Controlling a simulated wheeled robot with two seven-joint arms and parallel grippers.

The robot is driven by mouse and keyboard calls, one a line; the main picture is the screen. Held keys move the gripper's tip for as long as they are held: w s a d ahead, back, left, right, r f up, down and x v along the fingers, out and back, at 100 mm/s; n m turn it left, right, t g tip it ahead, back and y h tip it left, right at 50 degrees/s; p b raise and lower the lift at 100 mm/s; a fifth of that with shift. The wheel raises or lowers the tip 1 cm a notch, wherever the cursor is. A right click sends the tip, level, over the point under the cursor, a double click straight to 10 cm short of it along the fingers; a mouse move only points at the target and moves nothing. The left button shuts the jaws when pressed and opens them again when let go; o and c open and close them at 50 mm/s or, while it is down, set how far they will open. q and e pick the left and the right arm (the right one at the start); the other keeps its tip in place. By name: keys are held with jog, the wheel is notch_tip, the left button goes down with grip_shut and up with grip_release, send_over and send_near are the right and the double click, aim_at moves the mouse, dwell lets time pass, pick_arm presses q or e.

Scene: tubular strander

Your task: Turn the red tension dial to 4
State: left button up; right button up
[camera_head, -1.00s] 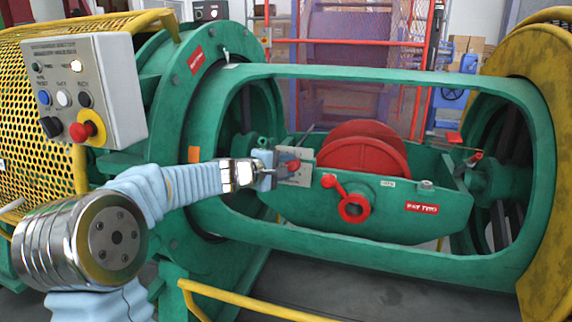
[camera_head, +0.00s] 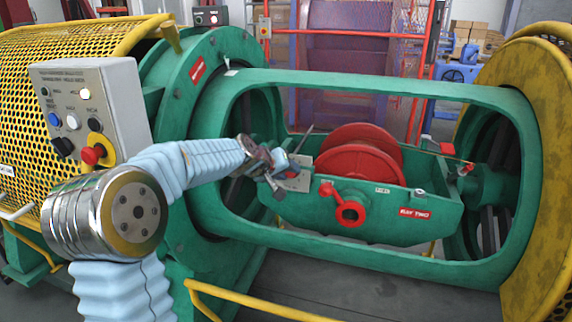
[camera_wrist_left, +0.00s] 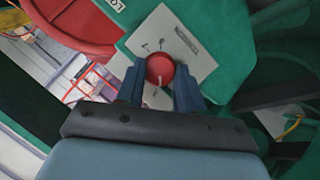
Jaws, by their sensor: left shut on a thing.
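The red tension dial (camera_wrist_left: 160,70) shows in the left wrist view as a round red knob with a pale pointer line, in front of a light scale plate (camera_wrist_left: 190,45). The plate's marks are too small to read. My left gripper (camera_wrist_left: 160,88) is shut on the dial, one dark finger on each side. In the head view the left gripper (camera_head: 283,170) is at the left end of the green cradle (camera_head: 385,212), beside the plate (camera_head: 298,180). There the hand largely hides the dial. My right gripper is not in view.
A red reel (camera_head: 360,155) sits in the cradle, with a red crank-like handle (camera_head: 350,212) on its front. The green tube frame (camera_head: 370,262) surrounds the opening. A control box (camera_head: 95,110) stands at left and a yellow rail (camera_head: 250,303) runs low in front.

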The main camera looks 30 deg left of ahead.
pick_arm(q)
jog(key=m+y, duration=0.1)
jog(key=m, duration=0.1)
jog(key=m+g+y+b, duration=0.1)
jog(key=m, duration=0.1)
jog(key=m+y, duration=0.1)
jog(key=m, duration=0.1)
jog(key=shift+w+d+g+y, duration=0.1)
jog(key=shift+d+g+y, duration=0.2)
jog(key=shift+d, duration=0.05)
jog(key=shift+m+b, duration=0.3)
jog(key=shift+m, duration=0.1)
jog(key=o, duration=1)
jog(key=shift+o, duration=0.2)
jog(key=shift+r, duration=0.1)
